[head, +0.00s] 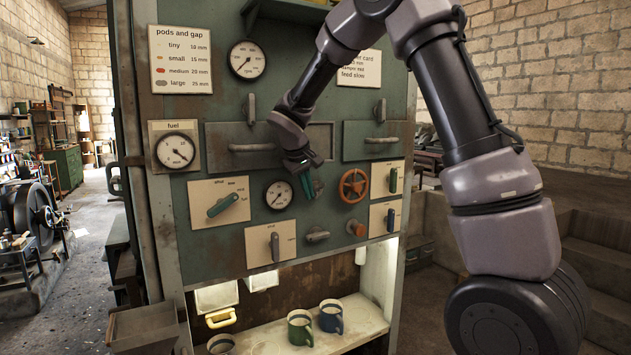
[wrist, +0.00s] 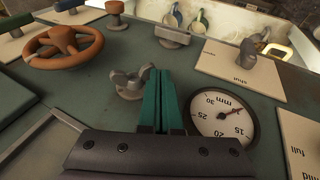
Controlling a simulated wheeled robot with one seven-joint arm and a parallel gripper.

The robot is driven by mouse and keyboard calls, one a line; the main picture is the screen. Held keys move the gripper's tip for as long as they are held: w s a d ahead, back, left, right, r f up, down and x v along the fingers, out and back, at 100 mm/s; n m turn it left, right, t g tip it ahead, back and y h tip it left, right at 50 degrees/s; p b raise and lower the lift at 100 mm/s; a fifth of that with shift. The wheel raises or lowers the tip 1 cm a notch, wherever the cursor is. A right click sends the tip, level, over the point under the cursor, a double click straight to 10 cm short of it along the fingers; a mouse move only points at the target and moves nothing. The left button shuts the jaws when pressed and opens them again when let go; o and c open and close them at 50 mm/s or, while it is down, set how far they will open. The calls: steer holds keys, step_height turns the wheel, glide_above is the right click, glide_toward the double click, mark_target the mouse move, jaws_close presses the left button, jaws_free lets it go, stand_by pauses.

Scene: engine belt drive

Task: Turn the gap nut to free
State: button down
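The gap nut looks like a grey wing nut (wrist: 127,82) on the green panel. In the wrist view it lies just left of my gripper's fingertips (wrist: 158,72). Its right wing comes close to the left finger; I cannot tell whether they touch. The two green fingers stand side by side with almost no space between them and seem to hold nothing. A round mm gauge (wrist: 222,117) is right of the fingers, its needle near 10.
The handwheel (wrist: 64,46) is left of the nut in the wrist view. A grey lever (wrist: 172,36) and a "shut" plate with a handle (wrist: 246,58) are beyond. Below the panel, mugs (head: 331,317) stand on a shelf (head: 263,338).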

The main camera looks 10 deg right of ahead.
steer(key=shift+f, duration=0.9)
steer(key=shift+r, duration=0.15)
stand_by(0.9)
